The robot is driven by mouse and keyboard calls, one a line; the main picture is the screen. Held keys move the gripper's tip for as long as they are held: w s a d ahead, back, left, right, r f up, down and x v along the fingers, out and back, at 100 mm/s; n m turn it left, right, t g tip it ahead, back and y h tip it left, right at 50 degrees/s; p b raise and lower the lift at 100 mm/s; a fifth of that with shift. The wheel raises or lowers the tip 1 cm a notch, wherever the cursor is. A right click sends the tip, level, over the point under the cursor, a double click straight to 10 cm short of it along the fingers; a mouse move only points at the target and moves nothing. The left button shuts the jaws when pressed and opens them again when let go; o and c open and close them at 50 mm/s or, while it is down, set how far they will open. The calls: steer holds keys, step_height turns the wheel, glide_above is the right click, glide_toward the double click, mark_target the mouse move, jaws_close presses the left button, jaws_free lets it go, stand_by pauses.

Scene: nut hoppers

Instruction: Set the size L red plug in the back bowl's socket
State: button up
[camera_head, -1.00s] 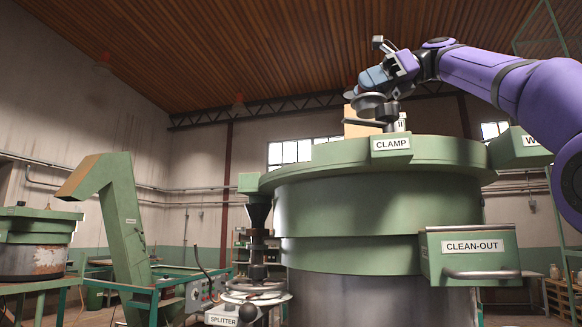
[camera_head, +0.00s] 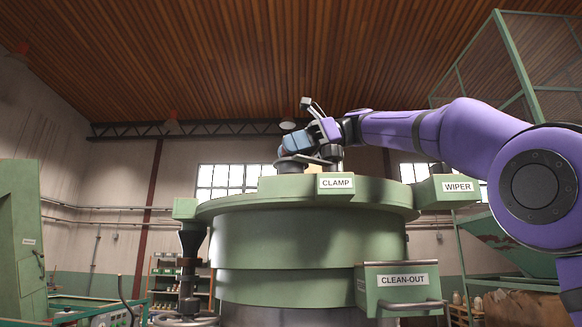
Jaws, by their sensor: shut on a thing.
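My gripper (camera_head: 288,156) is over the top of the large green bowl (camera_head: 300,240), left of the CLAMP label (camera_head: 336,183). Its fingertips are small and partly hidden. A grey, disc-like piece (camera_head: 293,165) shows right below the gripper, and my gripper seems shut on it. I cannot tell whether it is the plug, as no red shows. A dark upright part (camera_head: 331,154) stands beside it, behind the CLAMP block. The bowl's inside and any socket are hidden behind its rim.
A WIPER box (camera_head: 457,188) is at the bowl's right rim, and a CLEAN-OUT box (camera_head: 403,286) with a handle juts from its front. A dark funnel-like part (camera_head: 191,245) hangs at its left. A green mesh frame (camera_head: 520,70) rises at the right.

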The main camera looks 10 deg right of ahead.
mark_target(294, 166)
steer(key=shift+f, duration=2.05)
steer(key=shift+f, duration=0.1)
steer(key=o, duration=1.1)
steer(key=shift+w+d+r, duration=0.1)
steer(key=shift+d+r, duration=0.15)
steer(key=shift+d, duration=0.05)
steer(key=v, duration=1.1)
steer(key=shift+d, duration=0.15)
steer(key=shift+r, duration=0.1)
